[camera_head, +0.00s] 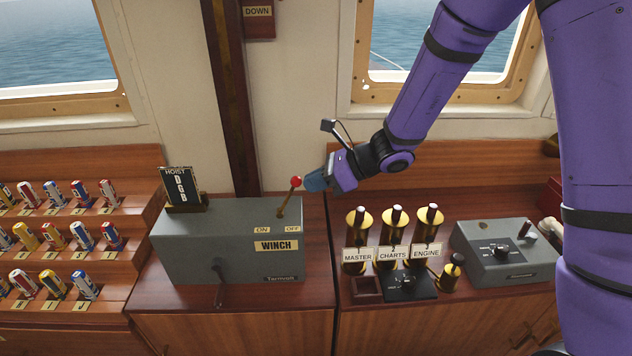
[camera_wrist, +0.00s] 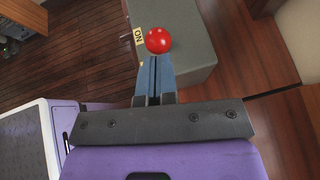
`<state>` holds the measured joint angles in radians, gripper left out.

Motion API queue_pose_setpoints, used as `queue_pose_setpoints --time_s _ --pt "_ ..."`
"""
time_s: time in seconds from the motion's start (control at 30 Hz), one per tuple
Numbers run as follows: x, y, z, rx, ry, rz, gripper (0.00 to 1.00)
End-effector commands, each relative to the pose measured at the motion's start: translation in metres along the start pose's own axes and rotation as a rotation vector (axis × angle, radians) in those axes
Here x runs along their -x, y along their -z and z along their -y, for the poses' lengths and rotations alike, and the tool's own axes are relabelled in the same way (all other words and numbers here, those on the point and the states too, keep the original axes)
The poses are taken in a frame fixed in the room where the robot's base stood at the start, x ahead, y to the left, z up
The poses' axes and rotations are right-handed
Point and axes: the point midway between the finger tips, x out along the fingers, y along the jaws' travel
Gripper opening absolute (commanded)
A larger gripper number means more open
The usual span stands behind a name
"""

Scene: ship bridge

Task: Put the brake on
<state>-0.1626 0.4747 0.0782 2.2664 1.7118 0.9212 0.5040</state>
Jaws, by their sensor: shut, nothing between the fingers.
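The grey winch box (camera_head: 225,245) stands on the wooden counter, with a WINCH label and ON and OFF plates. A brass lever (camera_head: 287,203) with a red ball knob (camera_head: 296,181) rises from its top and tilts right, toward the OFF side. A dark lever (camera_head: 218,285) is on the front face. No label reading brake is legible. My gripper (camera_head: 308,182) is shut and empty, just right of the red knob. In the wrist view the fingertips (camera_wrist: 157,62) lie at the red knob (camera_wrist: 158,40); whether they touch it I cannot tell.
A HOIST display (camera_head: 180,187) stands on the box's left end. Brass levers labelled MASTER, CHARTS and ENGINE (camera_head: 391,254) stand to the right, with a grey control box (camera_head: 505,252) beyond. A rack of small coloured items (camera_head: 60,240) is at left. Windows are behind.

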Motion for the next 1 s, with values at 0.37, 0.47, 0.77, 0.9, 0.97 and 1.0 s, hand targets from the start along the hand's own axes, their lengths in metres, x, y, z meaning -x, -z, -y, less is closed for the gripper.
queue_pose_setpoints --time_s 0.37,0.47,0.77,0.9,0.97,1.0 --pt "-0.005 -0.013 -0.003 0.017 0.011 -0.098 0.0" --pt "-0.009 -0.02 -0.004 0.026 0.018 -0.158 0.0" --pt "-0.023 -0.039 -0.008 0.049 0.04 -0.35 0.0" --pt "-0.029 -0.046 -0.009 0.058 0.048 -0.425 0.0" --pt "-0.032 -0.048 -0.01 0.062 0.051 -0.454 0.0" --pt "-0.033 -0.049 -0.01 0.062 0.055 -0.473 0.0"
